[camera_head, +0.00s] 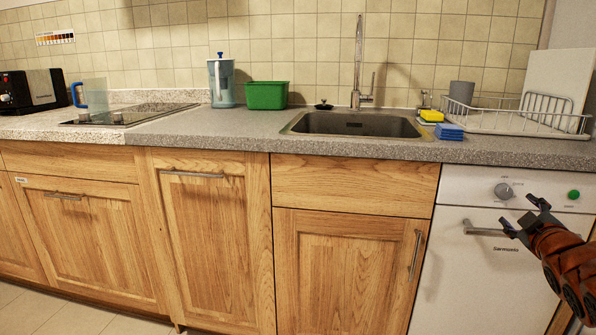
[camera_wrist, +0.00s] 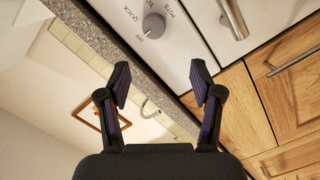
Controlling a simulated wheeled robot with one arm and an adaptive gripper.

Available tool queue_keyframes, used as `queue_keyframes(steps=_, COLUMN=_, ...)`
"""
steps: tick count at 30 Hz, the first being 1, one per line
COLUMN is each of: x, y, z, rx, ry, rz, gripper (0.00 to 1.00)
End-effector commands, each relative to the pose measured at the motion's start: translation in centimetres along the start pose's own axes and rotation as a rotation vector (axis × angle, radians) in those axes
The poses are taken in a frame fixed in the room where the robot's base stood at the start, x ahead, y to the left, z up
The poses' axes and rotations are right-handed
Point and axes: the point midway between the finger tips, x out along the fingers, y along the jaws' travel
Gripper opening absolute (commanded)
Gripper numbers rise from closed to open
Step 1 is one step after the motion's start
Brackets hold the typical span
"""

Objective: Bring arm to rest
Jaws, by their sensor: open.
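My gripper (camera_head: 532,217) is at the right of the head view, in front of the white dishwasher (camera_head: 463,275), near its handle (camera_head: 487,231). In the wrist view my gripper (camera_wrist: 160,82) shows its two dark fingers spread apart with nothing between them. The dishwasher's dial (camera_wrist: 153,25) and its handle (camera_wrist: 233,18) show beyond the fingers. I cannot tell whether a finger touches the handle in the head view. My orange arm reaches in from the right edge.
The countertop (camera_head: 225,124) runs above wooden cabinets (camera_head: 340,265). On it are a sink (camera_head: 355,124), a green tub (camera_head: 266,95), a water pitcher (camera_head: 221,82), a toaster (camera_head: 30,91), sponges (camera_head: 449,132) and a dish rack (camera_head: 515,123). Floor shows at the lower left.

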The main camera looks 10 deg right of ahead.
Motion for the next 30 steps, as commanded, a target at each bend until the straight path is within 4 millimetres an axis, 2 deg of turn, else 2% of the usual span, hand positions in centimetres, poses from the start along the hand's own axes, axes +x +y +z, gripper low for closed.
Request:
queue_keyframes(steps=1, x=-0.1, y=1.1, z=-1.9, rx=0.017, ry=-0.028, rz=-0.023, gripper=0.65)
queue_keyframes(steps=7, x=-1.1, y=0.6, z=-4.7, rx=0.103, ry=-0.173, rz=-0.115, gripper=0.65)
queue_keyframes(steps=14, x=-3.8, y=-0.3, z=-8.0, rx=0.197, ry=-0.343, rz=-0.226, gripper=0.65)
queue_keyframes(steps=23, x=-9.8, y=-2.0, z=-12.7, rx=0.305, ry=-0.568, rz=-0.390, gripper=0.65)
queue_keyframes(steps=30, x=-16.5, y=-3.2, z=-16.7, rx=0.369, ry=-0.756, rz=-0.536, gripper=0.65)
